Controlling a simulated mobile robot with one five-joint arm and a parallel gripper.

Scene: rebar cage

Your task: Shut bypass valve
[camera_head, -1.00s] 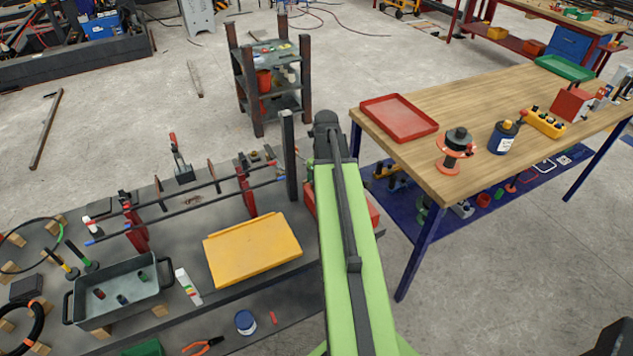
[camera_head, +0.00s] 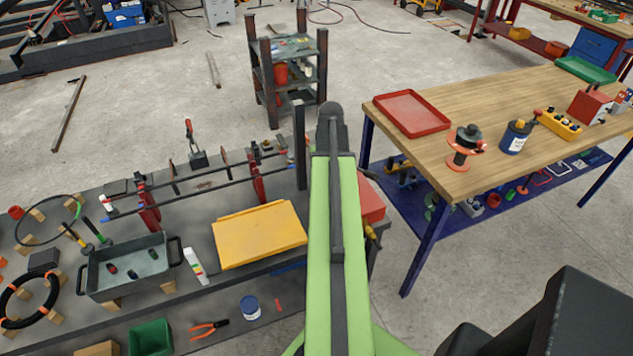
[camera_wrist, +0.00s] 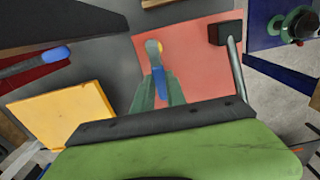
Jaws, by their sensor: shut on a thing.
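In the wrist view a brass-coloured valve body (camera_wrist: 153,48) sits in front of a red surface, with a blue lever (camera_wrist: 160,84) running down from it. My gripper (camera_wrist: 158,80) has two tapered green fingers, shut on the blue lever. The brass body is just beyond the fingertips. In the head view a red box (camera_head: 370,204) shows just right of my green arm, with a small yellowish part (camera_head: 371,232) at its side. My arm hides my gripper and most of the box there.
A yellow panel (camera_head: 259,236) lies left of the arm. A dark upright post (camera_head: 300,148) stands behind. A wooden-topped table (camera_head: 480,110) is to the right. In the wrist view a metal rod with a black end (camera_wrist: 234,62) is close on the right.

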